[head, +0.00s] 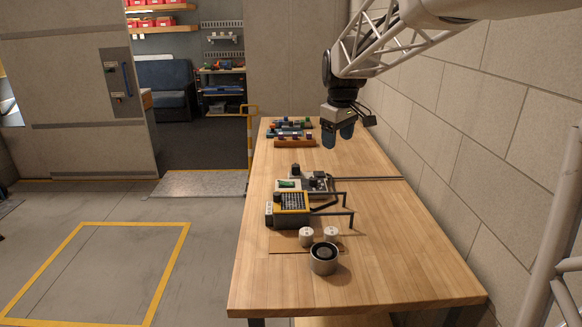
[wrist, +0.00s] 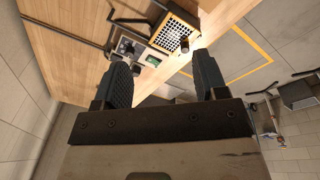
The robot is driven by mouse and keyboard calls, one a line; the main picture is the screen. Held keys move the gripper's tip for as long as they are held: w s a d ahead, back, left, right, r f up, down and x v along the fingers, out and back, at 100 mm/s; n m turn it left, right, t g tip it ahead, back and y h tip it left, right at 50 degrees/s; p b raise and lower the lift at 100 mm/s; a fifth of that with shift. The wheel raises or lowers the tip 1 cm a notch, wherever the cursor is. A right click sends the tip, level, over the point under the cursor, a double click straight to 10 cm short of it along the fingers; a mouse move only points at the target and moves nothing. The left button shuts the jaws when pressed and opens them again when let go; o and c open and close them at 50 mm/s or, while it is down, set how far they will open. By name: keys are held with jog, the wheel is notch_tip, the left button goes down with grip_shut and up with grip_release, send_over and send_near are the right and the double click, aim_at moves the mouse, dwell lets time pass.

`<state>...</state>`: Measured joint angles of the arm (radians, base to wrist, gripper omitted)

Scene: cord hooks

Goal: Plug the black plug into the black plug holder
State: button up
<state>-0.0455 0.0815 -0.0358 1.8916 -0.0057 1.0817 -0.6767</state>
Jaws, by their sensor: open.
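My gripper (head: 337,137) is open and empty, high above the far half of the wooden table. Its two dark fingers spread apart in the wrist view (wrist: 163,78). A small black cylinder (head: 277,197), possibly the black plug, is at the left side of an orange-framed box with a grille (head: 292,202). The cylinder also shows in the wrist view (wrist: 184,45), beside the grille. Another small dark knob (head: 295,167) stands by the grey device behind. I cannot tell for sure which piece is the black plug or the black plug holder.
Dark hook bars (head: 335,212) stick out right of the box. Two white cylinders (head: 306,236) and a round metal can with a dark centre (head: 323,260) stand nearer. Coloured items (head: 290,130) crowd the far end. A block wall (head: 480,130) borders the right. The near tabletop is clear.

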jog(key=w+a+f+n, duration=0.2)
jog(key=w, duration=0.9)
jog(key=n+g, duration=0.1)
jog(key=n, duration=0.7)
send_over(296, 166)
notch_tip(296, 166, down, 20)
jog(key=shift+s+r, duration=0.1)
jog(key=shift+w+f, duration=0.25)
jog(key=shift+f, duration=0.1)
jog(key=shift+f, duration=4.4)
